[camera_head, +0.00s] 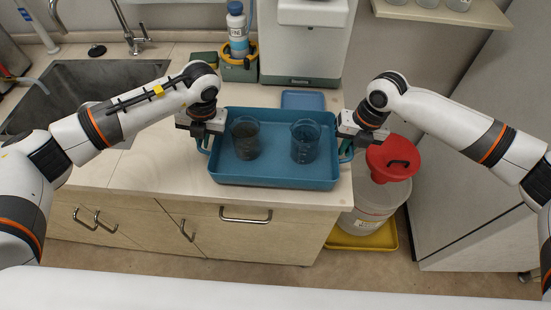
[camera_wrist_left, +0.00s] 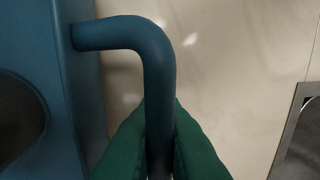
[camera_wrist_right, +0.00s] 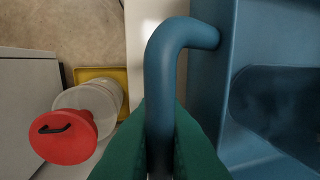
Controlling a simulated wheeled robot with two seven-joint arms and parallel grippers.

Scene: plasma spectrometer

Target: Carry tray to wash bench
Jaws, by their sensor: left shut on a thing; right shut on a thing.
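A blue tray (camera_head: 275,181) with two beakers in it sits at the front edge of the counter in the head view; I cannot tell whether it touches the counter. My left gripper (camera_head: 204,145) is shut on the tray's left handle, a blue bent bar (camera_wrist_left: 157,70) between green fingers in the left wrist view. My right gripper (camera_head: 349,151) is shut on the tray's right handle (camera_wrist_right: 160,80), also between green fingers.
A sink (camera_head: 75,90) with a faucet (camera_head: 134,42) is at the left of the counter (camera_head: 150,165). A bottle (camera_head: 237,30) and a white machine (camera_head: 305,45) stand behind the tray. A bin with a red lid (camera_head: 393,160) stands on a yellow floor tray (camera_head: 370,238) to the right.

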